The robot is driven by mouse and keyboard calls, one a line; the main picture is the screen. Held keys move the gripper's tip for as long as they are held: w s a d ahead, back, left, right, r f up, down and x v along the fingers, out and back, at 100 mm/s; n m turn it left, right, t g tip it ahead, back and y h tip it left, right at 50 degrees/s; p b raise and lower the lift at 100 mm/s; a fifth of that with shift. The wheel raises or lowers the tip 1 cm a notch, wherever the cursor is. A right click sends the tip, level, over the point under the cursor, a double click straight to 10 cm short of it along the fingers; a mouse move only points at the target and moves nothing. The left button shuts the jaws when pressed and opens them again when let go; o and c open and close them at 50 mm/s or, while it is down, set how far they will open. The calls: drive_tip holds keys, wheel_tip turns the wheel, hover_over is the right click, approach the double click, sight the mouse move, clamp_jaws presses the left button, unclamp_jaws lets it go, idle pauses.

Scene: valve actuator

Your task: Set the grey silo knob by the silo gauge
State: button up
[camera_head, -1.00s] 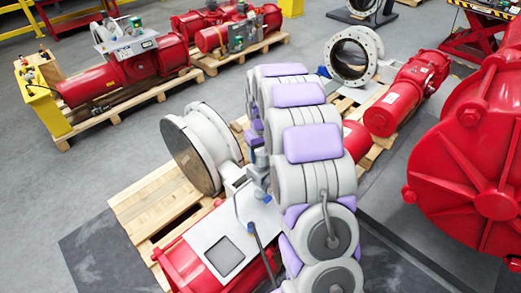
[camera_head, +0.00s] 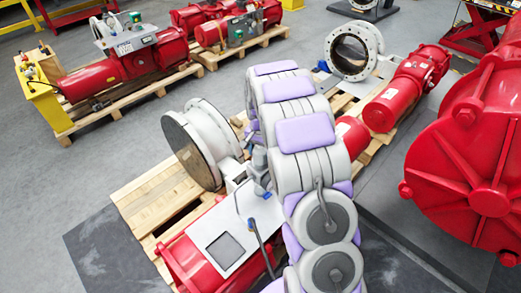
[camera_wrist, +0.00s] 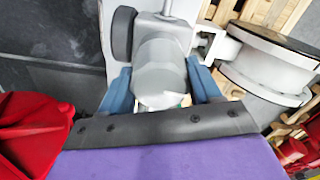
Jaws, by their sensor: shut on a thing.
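In the wrist view, the two blue fingers of my gripper (camera_wrist: 159,70) stand on either side of a pale grey, faceted cylinder, which I take to be the grey silo knob (camera_wrist: 160,52). The gripper is shut on it. The knob's near end is partly hidden by the gripper's dark front edge. In the head view, the gripper (camera_head: 260,181) is small and partly hidden by my arm, beside a white panel (camera_head: 240,221) on a red actuator. A dark square (camera_head: 225,250) is set in that panel. I cannot make out the silo gauge or its reading.
A dark round part (camera_wrist: 122,33) sits just left of the knob. A large flanged valve (camera_head: 196,145) stands close by on a wooden pallet (camera_head: 150,197). A big red housing (camera_head: 475,160) is at the right. Open grey floor lies at the left.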

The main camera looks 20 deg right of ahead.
sight(260, 149)
drive_tip(key=shift+m, duration=0.7)
drive_tip(key=o, duration=1)
drive_tip(key=shift+o, duration=0.2)
wheel_tip(260, 149, up, 17)
drive_tip(key=p, duration=0.1)
drive_tip(key=shift+r, duration=0.15)
